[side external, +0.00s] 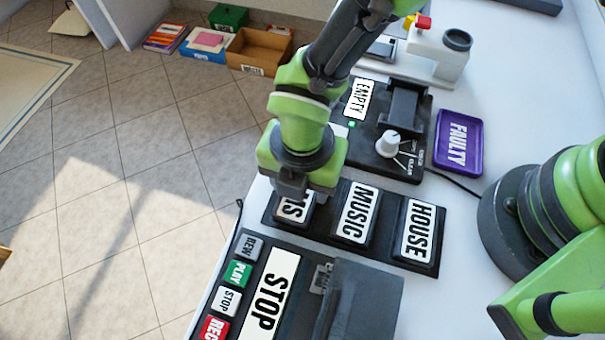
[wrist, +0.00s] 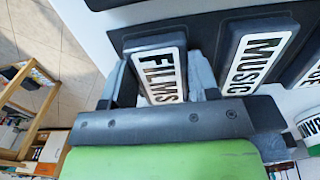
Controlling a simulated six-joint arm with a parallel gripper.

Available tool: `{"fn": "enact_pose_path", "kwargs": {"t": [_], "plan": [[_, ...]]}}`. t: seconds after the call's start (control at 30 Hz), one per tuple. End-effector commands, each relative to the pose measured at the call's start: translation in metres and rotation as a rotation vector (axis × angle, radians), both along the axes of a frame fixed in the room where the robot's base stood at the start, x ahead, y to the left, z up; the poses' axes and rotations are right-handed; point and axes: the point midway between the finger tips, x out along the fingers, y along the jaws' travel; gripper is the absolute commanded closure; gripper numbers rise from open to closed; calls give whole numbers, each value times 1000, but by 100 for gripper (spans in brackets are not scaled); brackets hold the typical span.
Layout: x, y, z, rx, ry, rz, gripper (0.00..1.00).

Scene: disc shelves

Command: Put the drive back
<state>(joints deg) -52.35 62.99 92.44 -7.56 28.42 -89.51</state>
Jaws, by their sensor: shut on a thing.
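The drive labelled FILMS (wrist: 160,78) is a dark block with a white label, between my gripper's (wrist: 160,88) fingers in the wrist view. My gripper (side external: 292,190) is shut on it, pointing down over the left end of the dark three-place rack (side external: 326,240). In the side view only the end of the drive's label (side external: 294,210) shows below my gripper. The drive is at the left place of the rack; whether it is fully seated I cannot tell. The MUSIC drive (side external: 357,215) and the HOUSE drive (side external: 418,232) lie in the other places.
Behind the rack is a black dock (side external: 405,140) labelled EMPTY, with a white knob (side external: 388,144) and a green light. A purple FAULTY tray (side external: 458,142) lies to its right. A button deck (side external: 270,290) labelled STOP stands in front. The table's left edge is close to the rack.

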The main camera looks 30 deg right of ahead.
Motion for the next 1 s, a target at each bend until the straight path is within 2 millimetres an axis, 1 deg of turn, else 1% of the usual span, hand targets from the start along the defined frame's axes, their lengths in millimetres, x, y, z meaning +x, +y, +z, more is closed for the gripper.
{"fn": "enact_pose_path", "kwargs": {"t": [0.17, 0.2, 0.27, 0.3, 0.57, 0.67, 0.77, 1.0], "plan": [[0, 0, -3, 0, 0, 0, 78], [0, 0, -3, 0, 0, 0, 36], [0, 0, -3, 0, 0, 0, 22], [0, 0, -3, 0, 0, 0, 20], [0, 0, -2, 0, 0, 0, 20], [0, 0, 6, 1, -1, 0, 20], [1, 1, 22, 4, -2, 0, 20], [1, 1, 75, 5, -4, 1, 20]]}}
